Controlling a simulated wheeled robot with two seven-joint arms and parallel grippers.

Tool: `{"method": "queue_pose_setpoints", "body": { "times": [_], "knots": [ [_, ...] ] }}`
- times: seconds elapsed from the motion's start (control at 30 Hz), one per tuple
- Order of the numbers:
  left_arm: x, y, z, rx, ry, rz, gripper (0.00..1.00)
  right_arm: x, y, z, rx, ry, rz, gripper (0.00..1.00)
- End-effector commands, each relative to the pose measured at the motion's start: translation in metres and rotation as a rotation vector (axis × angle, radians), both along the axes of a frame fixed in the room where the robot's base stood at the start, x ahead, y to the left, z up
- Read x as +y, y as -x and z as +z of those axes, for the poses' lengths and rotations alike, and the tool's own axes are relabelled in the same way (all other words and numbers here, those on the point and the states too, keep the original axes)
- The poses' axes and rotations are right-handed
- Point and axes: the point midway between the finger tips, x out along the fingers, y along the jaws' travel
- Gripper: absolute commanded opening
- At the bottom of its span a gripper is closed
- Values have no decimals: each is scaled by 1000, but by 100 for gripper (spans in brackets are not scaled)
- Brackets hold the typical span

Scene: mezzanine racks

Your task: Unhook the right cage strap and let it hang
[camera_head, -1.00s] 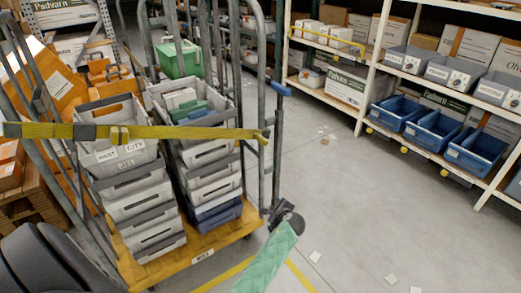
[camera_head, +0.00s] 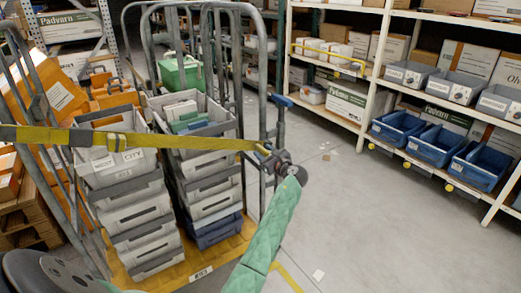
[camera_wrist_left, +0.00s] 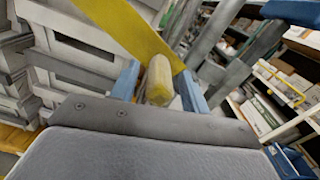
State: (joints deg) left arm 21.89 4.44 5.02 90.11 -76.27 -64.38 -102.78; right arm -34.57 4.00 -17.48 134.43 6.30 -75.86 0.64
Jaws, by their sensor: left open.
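The yellow strap (camera_head: 200,143) stretches across the front of the roll cage from the left edge to the cage's right upright (camera_head: 262,95). In the left wrist view the strap (camera_wrist_left: 132,32) runs down to a thick yellow end piece (camera_wrist_left: 158,80). My left gripper (camera_head: 266,150) is at the strap's right end, beside the upright. In the left wrist view its two blue fingers (camera_wrist_left: 160,84) are open, one on each side of the end piece. Whether they touch it I cannot tell. The hook itself is mostly hidden. My right gripper is not in view.
Stacked grey totes (camera_head: 125,200) stand inside the cage behind the strap, with a green crate (camera_head: 180,75) further back. A blue grip (camera_head: 282,101) sits just above my gripper. Shelves with blue bins (camera_head: 433,146) stand at right.

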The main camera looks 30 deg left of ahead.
Motion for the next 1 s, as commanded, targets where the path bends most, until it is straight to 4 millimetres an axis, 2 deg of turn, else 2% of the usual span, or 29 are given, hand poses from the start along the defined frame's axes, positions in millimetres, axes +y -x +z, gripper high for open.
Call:
{"method": "queue_pose_setpoints", "body": {
  "times": [0.2, 0.57, 0.6, 0.83, 1.0],
  "knots": [
    [22, -9, 0, 0, -1, 0, 46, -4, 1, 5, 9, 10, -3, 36],
    [27, -11, -1, -1, 0, -1, 46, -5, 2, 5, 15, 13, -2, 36],
    [27, -11, -1, -1, 0, -1, 44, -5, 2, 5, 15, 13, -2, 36],
    [27, -11, -1, -1, 1, -1, 0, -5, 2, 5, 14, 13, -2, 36],
    [27, -11, -2, 0, 1, -1, 0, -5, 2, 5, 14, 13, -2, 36]
  ]
}}
